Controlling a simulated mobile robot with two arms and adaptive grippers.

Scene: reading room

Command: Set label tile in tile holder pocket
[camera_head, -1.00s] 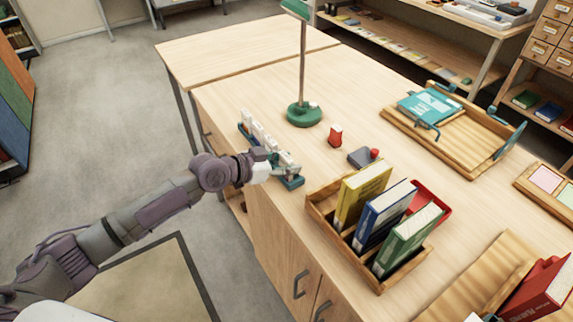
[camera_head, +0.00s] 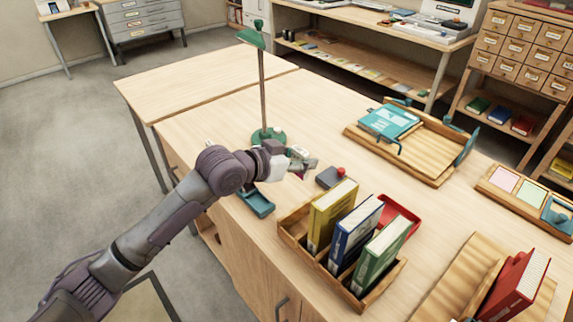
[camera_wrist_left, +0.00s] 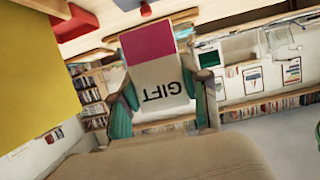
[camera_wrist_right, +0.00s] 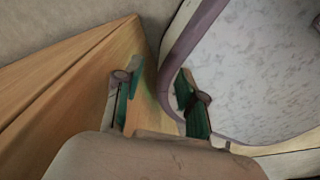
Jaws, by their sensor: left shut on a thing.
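My left gripper (camera_head: 290,158) is shut on a label tile, held above the desk near the lamp base. In the left wrist view the tile (camera_wrist_left: 158,80) sits between the teal fingers; it is beige with a crimson band and the word GIFT, upside down. In the head view it is small and partly covered by the gripper. A teal rack (camera_head: 257,203), likely the tile holder, stands at the desk's left edge; my left arm hides most of it, and its pockets cannot be seen. My right gripper (camera_wrist_right: 157,100) is open and empty, seen only in its wrist view.
A green lamp (camera_head: 268,137) stands just behind the left gripper. A grey block with a red knob (camera_head: 329,178) is right of it. A wooden book box (camera_head: 293,237) is in front, a wooden tray (camera_head: 435,172) behind right. Wooden furniture (camera_wrist_right: 75,85) is beside the right gripper.

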